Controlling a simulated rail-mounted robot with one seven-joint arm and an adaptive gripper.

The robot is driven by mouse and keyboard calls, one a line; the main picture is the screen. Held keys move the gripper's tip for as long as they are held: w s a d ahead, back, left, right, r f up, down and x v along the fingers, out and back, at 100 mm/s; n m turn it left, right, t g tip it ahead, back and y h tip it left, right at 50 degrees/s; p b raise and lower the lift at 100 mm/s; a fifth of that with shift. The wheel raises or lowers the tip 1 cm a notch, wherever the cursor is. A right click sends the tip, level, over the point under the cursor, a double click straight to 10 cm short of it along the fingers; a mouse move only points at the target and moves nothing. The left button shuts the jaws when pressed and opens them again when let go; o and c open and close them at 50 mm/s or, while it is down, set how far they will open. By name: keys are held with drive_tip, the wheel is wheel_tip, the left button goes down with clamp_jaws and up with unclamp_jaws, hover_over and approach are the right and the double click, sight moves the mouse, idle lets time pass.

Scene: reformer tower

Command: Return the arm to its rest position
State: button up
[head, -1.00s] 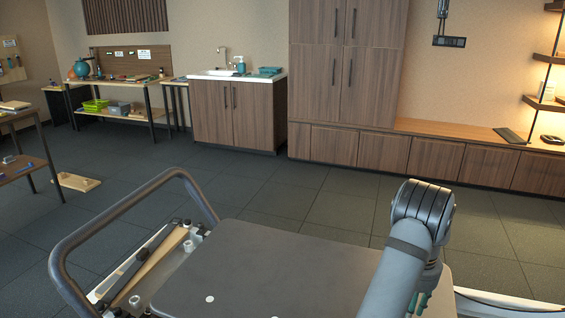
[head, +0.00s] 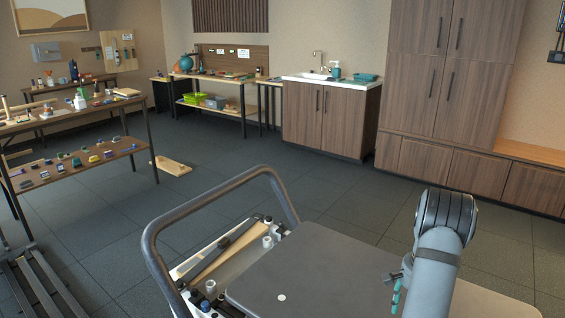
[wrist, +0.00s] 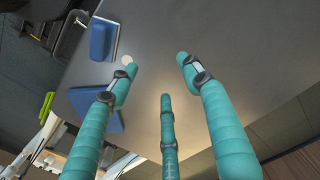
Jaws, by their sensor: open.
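My arm (head: 445,225) is at the lower right of the head view, bent at a rounded dark-banded joint. In that view only a bit of teal finger (head: 397,292) shows beside the arm, and the rest of the hand is hidden. In the wrist view my gripper (wrist: 158,80) has three teal segmented fingers, spread apart. It is open, and nothing is between the fingers. They hang over a dark flat top (wrist: 240,50), and the gap to it is hard to judge.
A bent grey tube rail (head: 150,245) rises at the flat top's left end. Tables (head: 75,160), a sink cabinet (head: 325,115) and tall cupboards (head: 450,60) stand beyond open floor.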

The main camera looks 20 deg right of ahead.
drive_tip(key=w+a+f+n, duration=0.1)
drive_tip(key=w+a+f, duration=0.3)
drive_tip(key=w+a, duration=0.4)
drive_tip(key=shift+w+a+f, duration=0.25)
drive_tip(key=shift+w+a, duration=0.1)
drive_tip(key=shift+w, duration=0.4)
drive_tip(key=shift+b, duration=0.3)
